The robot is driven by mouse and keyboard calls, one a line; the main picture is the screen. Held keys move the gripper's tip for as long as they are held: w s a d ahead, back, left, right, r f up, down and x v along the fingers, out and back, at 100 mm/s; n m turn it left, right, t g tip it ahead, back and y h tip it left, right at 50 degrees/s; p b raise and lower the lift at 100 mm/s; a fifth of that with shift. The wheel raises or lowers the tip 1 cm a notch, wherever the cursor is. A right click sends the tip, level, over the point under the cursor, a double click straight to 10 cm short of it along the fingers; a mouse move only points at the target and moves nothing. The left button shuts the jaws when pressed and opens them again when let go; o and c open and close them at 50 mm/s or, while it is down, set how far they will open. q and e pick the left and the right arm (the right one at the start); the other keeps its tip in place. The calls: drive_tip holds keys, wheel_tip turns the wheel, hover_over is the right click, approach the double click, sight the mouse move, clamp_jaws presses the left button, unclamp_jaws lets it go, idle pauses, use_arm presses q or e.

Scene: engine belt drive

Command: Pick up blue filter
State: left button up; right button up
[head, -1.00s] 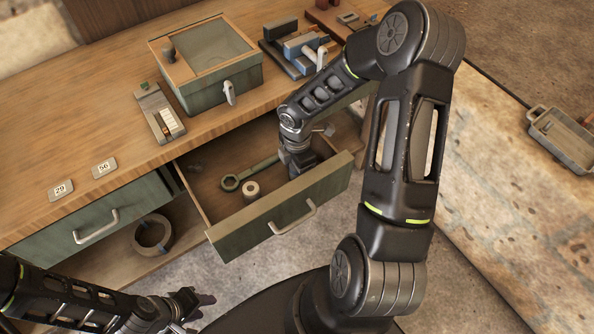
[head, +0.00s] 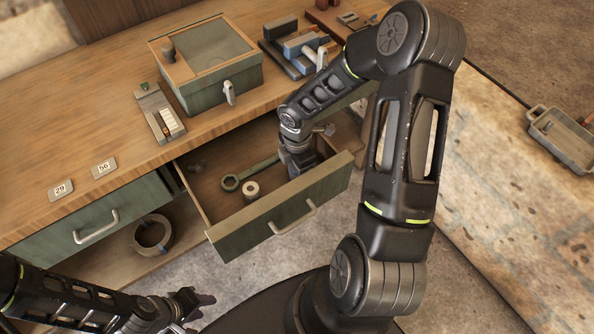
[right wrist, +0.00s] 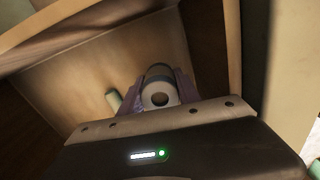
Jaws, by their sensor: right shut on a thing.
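My right gripper (right wrist: 160,92) reaches down into the open drawer (head: 235,240). In the right wrist view its purple-grey fingers are shut on a cylinder with a pale ring end, a dark hole and a blue-grey side, which looks like the blue filter (right wrist: 160,76). I cannot tell whether the filter is clear of the drawer floor. My left gripper (head: 196,306) is at the bottom of the head view, away from the drawer, and its finger gap is unclear.
A pale roll (head: 251,190) and a wrench (head: 248,174) lie in the drawer left of my right wrist. A lidded green box (head: 212,85), a small device (head: 158,112) and a blue vise-like tool (head: 296,47) stand on the bench. A ring (head: 153,234) sits on the lower shelf.

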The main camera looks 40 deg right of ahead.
clamp_jaws()
drive_tip(key=shift+r, duration=0.1)
drive_tip(key=shift+r, duration=0.25)
wheel_tip(320, 180, up, 9)
drive_tip(key=shift+r+p, duration=0.2)
drive_tip(key=shift+p, duration=0.1)
drive_tip(key=shift+r, duration=0.1)
wheel_tip(320, 180, up, 12)
drive_tip(key=p, duration=1)
drive_tip(key=shift+p, duration=0.3)
